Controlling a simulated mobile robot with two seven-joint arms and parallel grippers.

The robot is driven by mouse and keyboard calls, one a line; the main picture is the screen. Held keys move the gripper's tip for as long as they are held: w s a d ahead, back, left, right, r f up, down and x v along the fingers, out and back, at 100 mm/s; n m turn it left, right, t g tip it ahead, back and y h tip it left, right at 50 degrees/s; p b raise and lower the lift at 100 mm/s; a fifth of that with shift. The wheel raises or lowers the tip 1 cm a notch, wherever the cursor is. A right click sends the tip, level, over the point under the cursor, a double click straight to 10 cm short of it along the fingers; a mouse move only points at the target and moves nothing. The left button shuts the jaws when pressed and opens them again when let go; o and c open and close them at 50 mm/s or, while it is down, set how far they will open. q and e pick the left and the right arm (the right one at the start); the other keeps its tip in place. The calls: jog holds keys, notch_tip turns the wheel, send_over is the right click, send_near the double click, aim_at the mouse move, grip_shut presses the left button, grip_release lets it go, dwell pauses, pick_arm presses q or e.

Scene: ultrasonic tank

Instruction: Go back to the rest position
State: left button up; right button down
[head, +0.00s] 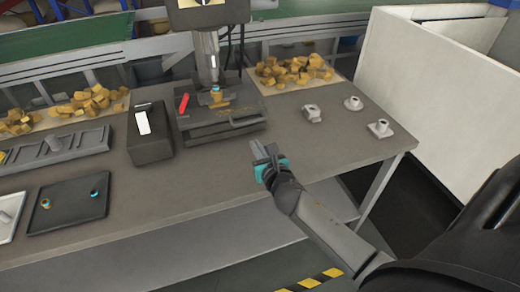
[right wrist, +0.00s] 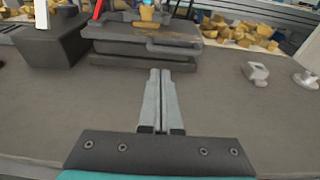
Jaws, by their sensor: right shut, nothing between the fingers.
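My right gripper (head: 262,152) is shut and empty. It hovers over the front part of the grey table (head: 225,170), in front of the dark machine base (head: 222,126). In the right wrist view its two fingers (right wrist: 160,75) lie side by side and point toward the machine base (right wrist: 145,45). My right arm reaches in from the lower right of the head view. My left gripper does not show in either view.
A dark box (head: 150,145) stands left of the machine. A black tray (head: 70,203) with two small rings lies at the front left. Several grey metal parts (head: 312,113) stand at the right. A white wall (head: 435,85) rises beyond the table's right end. Yellow pieces (head: 290,70) lie behind.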

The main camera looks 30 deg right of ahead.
jog(key=shift+v, duration=1.2)
